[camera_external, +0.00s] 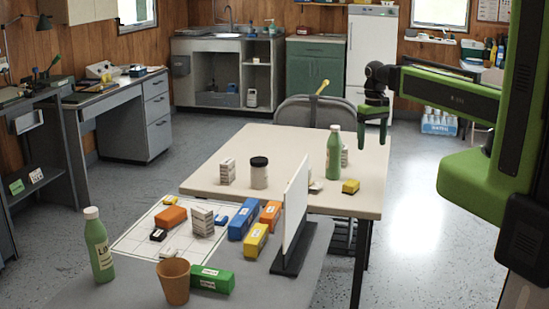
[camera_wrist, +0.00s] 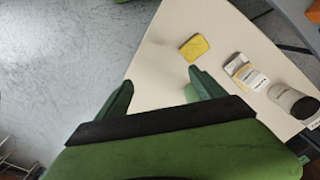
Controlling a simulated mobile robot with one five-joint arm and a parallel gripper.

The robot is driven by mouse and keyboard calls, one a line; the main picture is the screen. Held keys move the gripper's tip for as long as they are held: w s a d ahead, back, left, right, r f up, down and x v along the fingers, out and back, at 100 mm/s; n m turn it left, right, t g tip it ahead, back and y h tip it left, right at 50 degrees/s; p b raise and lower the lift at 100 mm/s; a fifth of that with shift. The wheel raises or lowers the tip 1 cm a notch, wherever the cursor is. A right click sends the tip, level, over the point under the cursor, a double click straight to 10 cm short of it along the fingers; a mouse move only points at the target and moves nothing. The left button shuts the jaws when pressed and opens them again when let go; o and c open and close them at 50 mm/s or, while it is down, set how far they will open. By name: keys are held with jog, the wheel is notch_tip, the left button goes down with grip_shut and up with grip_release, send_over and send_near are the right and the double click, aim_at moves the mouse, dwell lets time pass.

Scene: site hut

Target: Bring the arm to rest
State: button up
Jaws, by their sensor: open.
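My gripper (camera_external: 373,125) hangs in the air over the right end of the cream table (camera_external: 290,150), with its green fingers pointing down. In the wrist view the two fingers of my gripper (camera_wrist: 160,80) stand apart with nothing between them. A small yellow block (camera_external: 350,187) lies on the table near its right front corner. In the wrist view the yellow block (camera_wrist: 194,47) shows beyond the right fingertip, clear of it. My arm reaches out from the right side of the external view.
A green bottle (camera_external: 334,153) stands on the table left of my gripper, with a dark-lidded jar (camera_external: 259,174) and a small carton (camera_external: 228,171) farther left. A white upright panel (camera_external: 292,205) stands on the grey front table among several coloured boxes. Open floor (camera_external: 425,230) lies to the right.

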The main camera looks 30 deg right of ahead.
notch_tip(320, 180, up, 12)
jog(key=s+d+p, duration=0.1)
jog(key=p, duration=1.2)
notch_tip(320, 180, down, 6)
jog(key=b, duration=0.6)
jog(key=shift+s+d+f, duration=0.1)
